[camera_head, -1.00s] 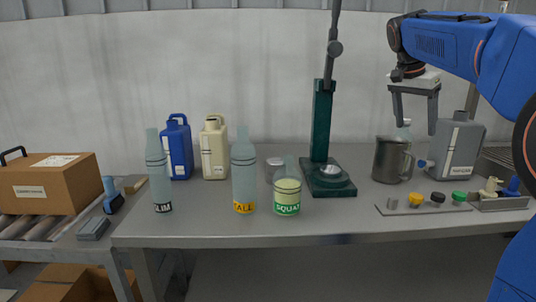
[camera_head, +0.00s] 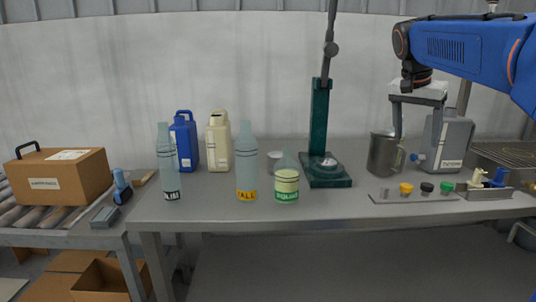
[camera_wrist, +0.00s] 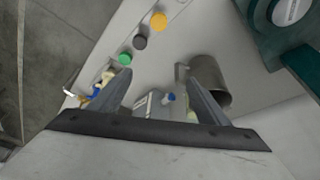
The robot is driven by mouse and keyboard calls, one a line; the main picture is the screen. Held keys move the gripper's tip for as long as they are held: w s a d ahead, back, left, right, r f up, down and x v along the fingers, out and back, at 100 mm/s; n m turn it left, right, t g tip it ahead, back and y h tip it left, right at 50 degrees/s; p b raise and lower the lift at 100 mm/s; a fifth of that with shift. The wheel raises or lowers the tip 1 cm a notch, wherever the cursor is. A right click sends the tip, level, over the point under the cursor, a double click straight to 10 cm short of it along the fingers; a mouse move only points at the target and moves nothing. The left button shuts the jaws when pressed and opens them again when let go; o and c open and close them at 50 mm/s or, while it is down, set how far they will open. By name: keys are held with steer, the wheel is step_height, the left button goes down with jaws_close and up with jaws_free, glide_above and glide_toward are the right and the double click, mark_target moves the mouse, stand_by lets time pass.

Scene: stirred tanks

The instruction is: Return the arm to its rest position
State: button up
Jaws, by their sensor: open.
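My gripper (camera_head: 417,135) is open and empty. In the head view it hangs in the air at the right, over the back of the bench, with its fingers pointing down. My blue arm reaches in from the right edge. In that view the fingers overlap the metal jug (camera_head: 384,156) and the grey canister (camera_head: 450,142) behind them. In the wrist view the two fingers (camera_wrist: 155,95) are spread apart, with the jug (camera_wrist: 211,78) by the right finger and nothing held between them.
A green stand (camera_head: 322,140) rises mid-bench. Bottles (camera_head: 246,170) and jugs (camera_head: 219,145) stand left of it. A tray of coloured caps (camera_head: 406,188) and small valves (camera_head: 487,184) lie at the front right. A cardboard box (camera_head: 70,180) sits on rollers at the left.

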steer(key=s+a+f+n+y, duration=0.1)
steer(key=s+a+f+n, duration=0.2)
steer(key=s+f, duration=0.6)
steer(key=s+a+f+n+t+y, duration=0.1)
steer(key=s+a+f+n, duration=0.3)
steer(key=s+f, duration=0.6)
steer(key=s+a+f+n+t+y, duration=0.1)
steer(key=s+a+f+n, duration=0.2)
steer(key=s+f, duration=0.6)
steer(key=s+a, duration=0.1)
steer(key=s, duration=0.2)
steer(key=shift+a+f+y, duration=0.3)
steer(key=shift+f, duration=0.05)
